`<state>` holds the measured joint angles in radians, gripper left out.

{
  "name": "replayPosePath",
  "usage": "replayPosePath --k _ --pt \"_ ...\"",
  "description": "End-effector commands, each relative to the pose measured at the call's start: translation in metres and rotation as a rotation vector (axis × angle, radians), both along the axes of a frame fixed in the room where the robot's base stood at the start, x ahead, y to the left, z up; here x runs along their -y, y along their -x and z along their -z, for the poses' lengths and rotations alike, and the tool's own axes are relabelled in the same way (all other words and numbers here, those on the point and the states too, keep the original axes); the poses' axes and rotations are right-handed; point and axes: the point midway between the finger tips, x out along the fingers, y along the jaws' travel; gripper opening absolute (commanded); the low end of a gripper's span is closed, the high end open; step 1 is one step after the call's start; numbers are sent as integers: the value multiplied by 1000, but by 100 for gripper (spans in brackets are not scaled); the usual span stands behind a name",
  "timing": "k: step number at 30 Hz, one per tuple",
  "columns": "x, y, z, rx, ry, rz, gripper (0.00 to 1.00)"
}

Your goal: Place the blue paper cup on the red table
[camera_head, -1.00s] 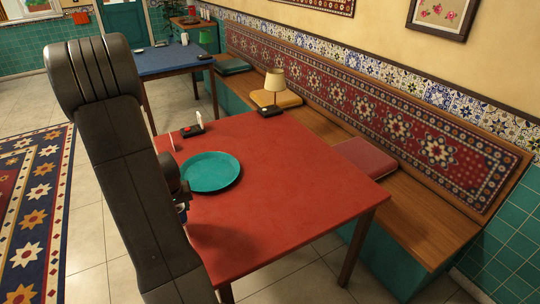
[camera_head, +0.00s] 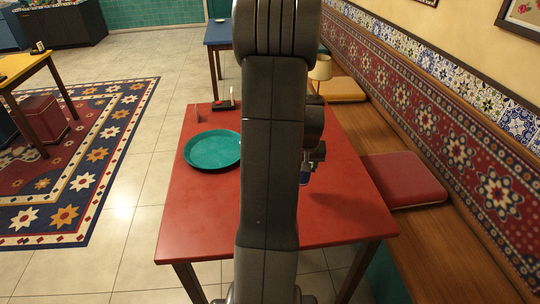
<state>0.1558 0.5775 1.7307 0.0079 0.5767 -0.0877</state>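The red table (camera_head: 210,215) stands in front of me, with a teal round plate (camera_head: 213,149) on its left part. My arm hides the middle of the table. My gripper (camera_head: 310,172) shows only partly past the right side of the arm, above the table's right half, with a dark shadow on the tabletop to its right.
A small dark holder with a white card (camera_head: 224,104) stands at the table's far edge. A wooden bench (camera_head: 425,240) with a red cushion (camera_head: 403,180) runs along the right. A lamp (camera_head: 320,70) stands behind the arm. Tiled floor is open at left.

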Motion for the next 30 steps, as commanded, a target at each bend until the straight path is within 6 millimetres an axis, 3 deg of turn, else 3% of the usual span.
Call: replayPosePath --k 1,6,12,21,30 --pt "23 7 -1 4 -1 21 40" --pt "82 36 -16 6 -8 43 40" --pt "123 65 -31 14 -14 50 40" --pt "135 76 -35 15 -18 46 40" --pt "135 76 15 13 -20 47 40"
